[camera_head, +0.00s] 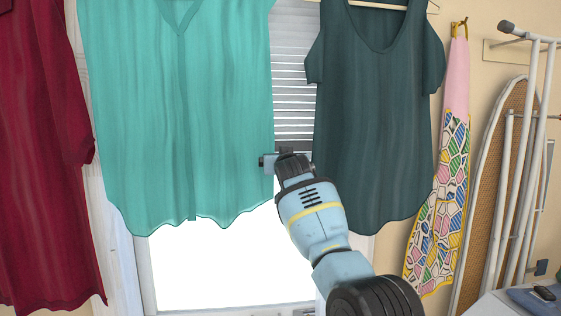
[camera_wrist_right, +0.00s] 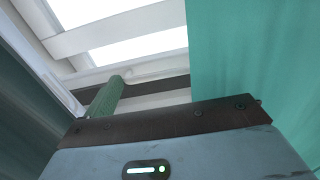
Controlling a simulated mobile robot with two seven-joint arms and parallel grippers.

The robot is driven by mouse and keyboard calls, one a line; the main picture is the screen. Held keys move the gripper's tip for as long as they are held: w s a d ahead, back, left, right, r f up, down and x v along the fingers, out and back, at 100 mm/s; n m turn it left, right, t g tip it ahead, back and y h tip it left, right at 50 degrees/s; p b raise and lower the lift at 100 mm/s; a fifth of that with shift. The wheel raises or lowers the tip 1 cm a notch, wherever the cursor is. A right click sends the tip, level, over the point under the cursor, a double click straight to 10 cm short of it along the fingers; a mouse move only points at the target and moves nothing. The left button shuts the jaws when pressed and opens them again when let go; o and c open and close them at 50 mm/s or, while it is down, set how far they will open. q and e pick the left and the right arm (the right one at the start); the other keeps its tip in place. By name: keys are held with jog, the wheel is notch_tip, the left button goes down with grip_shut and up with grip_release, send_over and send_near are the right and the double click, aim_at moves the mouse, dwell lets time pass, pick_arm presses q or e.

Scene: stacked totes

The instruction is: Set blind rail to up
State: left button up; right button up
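The blind (camera_head: 292,90) hangs in the window, in the gap between a teal blouse and a dark green top. Its lower edge, with the rail, is around the height of my right gripper (camera_head: 285,158), which reaches up into this gap from below. The gripper's tips are at or just in front of the rail; I cannot tell whether they touch it. In the right wrist view, white horizontal strips (camera_wrist_right: 120,27) and a green upright piece (camera_wrist_right: 106,97) show beyond the gripper's dark edge. The gripper's opening is not clear. My left gripper is not in view.
The teal blouse (camera_head: 180,110) hangs close on the left of my right gripper and the dark green top (camera_head: 372,120) on its right. A red garment (camera_head: 40,150) hangs far left. An apron (camera_head: 448,190) and ironing board (camera_head: 497,170) are at right. The bright window pane (camera_head: 215,265) is clear below.

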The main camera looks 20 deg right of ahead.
jog(key=shift+o, duration=0.6)
jog(key=shift+d, duration=0.2)
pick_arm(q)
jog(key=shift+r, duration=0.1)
pick_arm(e)
jog(key=shift+s+a, duration=0.1)
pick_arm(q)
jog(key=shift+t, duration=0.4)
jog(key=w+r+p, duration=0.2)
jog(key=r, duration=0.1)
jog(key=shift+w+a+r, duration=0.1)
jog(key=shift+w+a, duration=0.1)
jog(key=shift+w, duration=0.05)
pick_arm(e)
jog(key=v, duration=0.7)
jog(key=shift+s, duration=0.35)
